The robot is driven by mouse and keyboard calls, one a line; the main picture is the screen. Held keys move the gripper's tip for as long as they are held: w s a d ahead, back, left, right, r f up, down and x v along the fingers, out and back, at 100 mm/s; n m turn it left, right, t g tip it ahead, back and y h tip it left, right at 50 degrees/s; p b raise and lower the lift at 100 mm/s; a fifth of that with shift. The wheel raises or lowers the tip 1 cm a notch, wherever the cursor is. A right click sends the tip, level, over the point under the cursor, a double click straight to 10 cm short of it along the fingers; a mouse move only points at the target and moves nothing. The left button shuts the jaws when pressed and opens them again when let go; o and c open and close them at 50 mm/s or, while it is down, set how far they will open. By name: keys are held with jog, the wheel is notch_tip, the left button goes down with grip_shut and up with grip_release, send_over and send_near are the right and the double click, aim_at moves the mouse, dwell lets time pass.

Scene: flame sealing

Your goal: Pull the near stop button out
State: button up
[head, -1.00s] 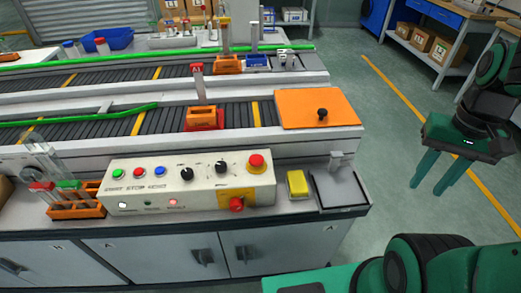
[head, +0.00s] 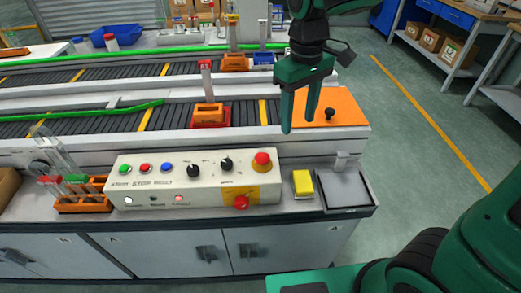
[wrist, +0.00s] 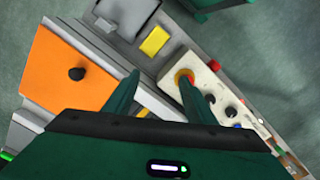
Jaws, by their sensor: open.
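A cream control box (head: 150,190) stands on the near bench. A red mushroom stop button (head: 262,160) with a yellow base sits on its top right. A second red knob (head: 241,202) sticks out of its front face on a yellow plate, nearer to the head camera. The wrist view also shows the top button (wrist: 184,78) beside the right fingertip and the front knob (wrist: 214,65) past it. My gripper (head: 298,125) is open and empty, fingers down, above and to the right of the box. I cannot tell how far out either button stands.
A yellow block (head: 303,183) and a grey tray (head: 345,190) lie right of the box. An orange plate with a black knob (head: 330,113) is behind. A tube rack (head: 85,196) stands at the left. Conveyors run behind the box.

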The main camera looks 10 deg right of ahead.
jog(key=n, duration=0.2)
send_over(262, 156)
notch_tip(262, 156, down, 11)
jog(key=shift+f, duration=0.15)
